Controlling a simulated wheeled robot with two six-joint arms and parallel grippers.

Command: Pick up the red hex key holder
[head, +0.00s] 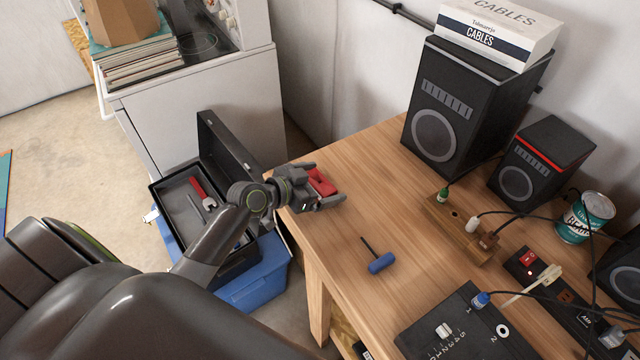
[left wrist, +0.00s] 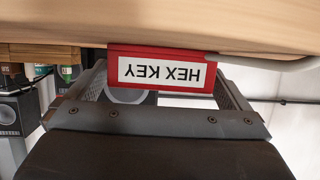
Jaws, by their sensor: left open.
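The red hex key holder (head: 321,182) is at the left edge of the wooden table in the head view, partly hidden by my left gripper. In the left wrist view the holder (left wrist: 120,52) shows a white label reading HEX KEY, upside down. My left gripper (head: 330,186) is open, with its fingers on either side of the holder. In the left wrist view its two fingers (left wrist: 160,88) stand apart, with the holder between them; I cannot tell whether they touch it. My right gripper is not in view.
A blue-handled tool (head: 381,263) lies on the wooden table (head: 350,225). An open black toolbox (head: 172,195) sits on a blue bin (head: 255,290) below the table's left edge.

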